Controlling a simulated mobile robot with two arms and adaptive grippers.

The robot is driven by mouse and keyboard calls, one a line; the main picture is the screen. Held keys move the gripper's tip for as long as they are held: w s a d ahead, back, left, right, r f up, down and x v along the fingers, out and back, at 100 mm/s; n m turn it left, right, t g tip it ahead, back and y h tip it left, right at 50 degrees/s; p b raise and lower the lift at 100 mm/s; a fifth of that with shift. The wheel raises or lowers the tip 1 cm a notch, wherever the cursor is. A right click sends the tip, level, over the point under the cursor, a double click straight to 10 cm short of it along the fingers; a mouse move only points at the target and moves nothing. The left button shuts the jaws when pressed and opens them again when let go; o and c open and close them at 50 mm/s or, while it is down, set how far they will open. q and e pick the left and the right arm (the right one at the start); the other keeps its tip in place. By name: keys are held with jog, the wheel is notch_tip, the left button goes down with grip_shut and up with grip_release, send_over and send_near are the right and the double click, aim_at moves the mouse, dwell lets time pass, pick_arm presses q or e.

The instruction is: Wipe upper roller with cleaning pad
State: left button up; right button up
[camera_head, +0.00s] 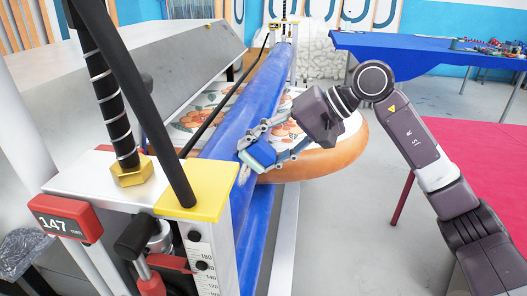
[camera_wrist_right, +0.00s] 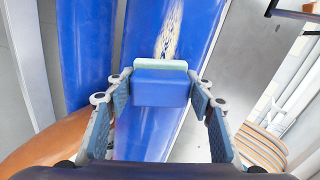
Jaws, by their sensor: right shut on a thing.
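The upper roller (camera_head: 262,88) is a long blue cylinder running from the near machine end to the back in the head view. My right gripper (camera_head: 262,152) is shut on the cleaning pad (camera_head: 257,156), a blue block with a pale green face. The pad is at the roller's right side near the front end; in the wrist view it (camera_wrist_right: 160,90) lies over the blue roller (camera_wrist_right: 192,40), its pale edge at a yellowish-white streak (camera_wrist_right: 170,30). I cannot tell whether it touches. My left gripper is not in view.
A lower blue roller (camera_head: 255,225) runs beneath. The near end has a yellow-topped bracket (camera_head: 205,196), a scale and a red gauge (camera_head: 65,218). A red table (camera_head: 480,155) stands right, a blue one (camera_head: 400,55) farther back.

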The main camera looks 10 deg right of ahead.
aim_at(238, 188)
jog(key=shift+s+a+f+b, duration=0.15)
jog(key=shift+s+a+b, duration=0.15)
jog(key=shift+s, duration=0.15)
jog(key=shift+s+a+f+b, duration=0.15)
jog(key=shift+s+b, duration=0.1)
jog(key=shift+s, duration=0.15)
jog(key=shift+s+a+r, duration=0.2)
jog(key=shift+s+a, duration=0.1)
jog(key=shift+s, duration=0.4)
jog(key=shift+s+a+f+b, duration=0.1)
jog(key=shift+s+a+b, duration=0.15)
jog(key=shift+s+b, duration=0.5)
jog(key=shift+s+a+b, duration=0.25)
jog(key=shift+s+b, duration=0.1)
jog(key=shift+s, duration=0.2)
jog(key=shift+s+a+r, duration=0.1)
jog(key=shift+s+r, duration=0.1)
jog(key=shift+s, duration=0.05)
jog(key=shift+s+a+f+b, duration=0.1)
jog(key=shift+s+a+b, duration=0.2)
jog(key=shift+s+b, duration=0.45)
jog(key=shift+s+a, duration=0.25)
jog(key=shift+s, duration=0.35)
jog(key=shift+d+r, duration=0.1)
jog(key=shift+r, duration=0.15)
jog(key=p+v, duration=0.1)
jog(key=v, duration=0.4)
jog(key=shift+s+d+r, duration=0.15)
jog(key=shift+d+r, duration=0.1)
